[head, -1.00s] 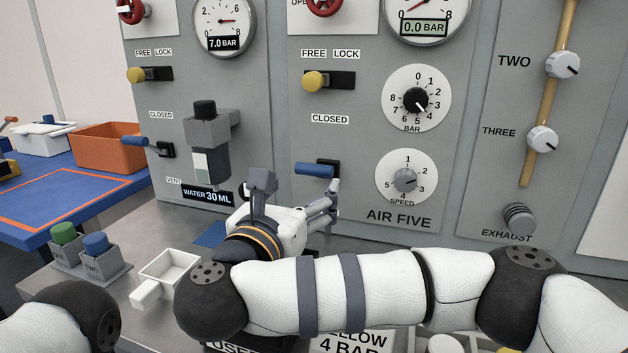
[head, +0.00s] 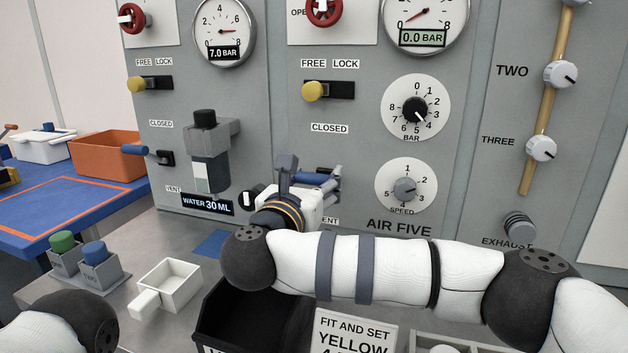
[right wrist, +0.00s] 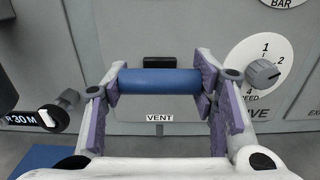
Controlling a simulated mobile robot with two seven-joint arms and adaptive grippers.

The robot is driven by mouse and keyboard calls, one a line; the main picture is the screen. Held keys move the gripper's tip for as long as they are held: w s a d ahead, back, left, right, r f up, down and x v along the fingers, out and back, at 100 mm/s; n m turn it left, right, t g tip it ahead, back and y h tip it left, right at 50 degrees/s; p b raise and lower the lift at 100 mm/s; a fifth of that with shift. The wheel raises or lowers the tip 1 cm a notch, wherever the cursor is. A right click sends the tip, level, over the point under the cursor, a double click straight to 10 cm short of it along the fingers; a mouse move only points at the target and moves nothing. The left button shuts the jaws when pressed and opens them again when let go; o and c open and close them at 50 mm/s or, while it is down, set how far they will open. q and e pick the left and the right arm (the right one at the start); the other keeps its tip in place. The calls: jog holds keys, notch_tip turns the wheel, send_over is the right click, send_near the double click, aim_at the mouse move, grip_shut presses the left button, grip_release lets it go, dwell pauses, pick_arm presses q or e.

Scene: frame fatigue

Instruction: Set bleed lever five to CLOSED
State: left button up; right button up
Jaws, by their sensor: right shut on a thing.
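The bleed lever on the AIR FIVE panel has a blue bar handle (head: 309,178), with a CLOSED label (head: 329,128) above it. A VENT label (right wrist: 159,118) shows below the handle in the right wrist view. My right gripper (head: 327,181) is at the lever and partly hides it in the head view. In the right wrist view, the blue handle (right wrist: 160,82) lies level between the purple pads of my right gripper (right wrist: 161,85), which is shut on it. My left gripper is out of view.
A similar blue lever (head: 136,150) is on the panel to the left. A water unit (head: 210,150) juts out between them. A speed knob (head: 404,188) is right of the lever. A black bin (head: 225,313), a white scoop-like tray (head: 172,283) and a sign (head: 352,333) stand below.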

jog(key=shift+w+d+r, duration=0.1)
jog(key=shift+r, duration=0.5)
jog(key=shift+w+r, duration=0.3)
jog(key=shift+r, duration=0.05)
jog(key=o, duration=1.7)
jog(key=shift+f, duration=0.15)
jog(key=v, duration=0.7)
jog(key=shift+s, duration=0.2)
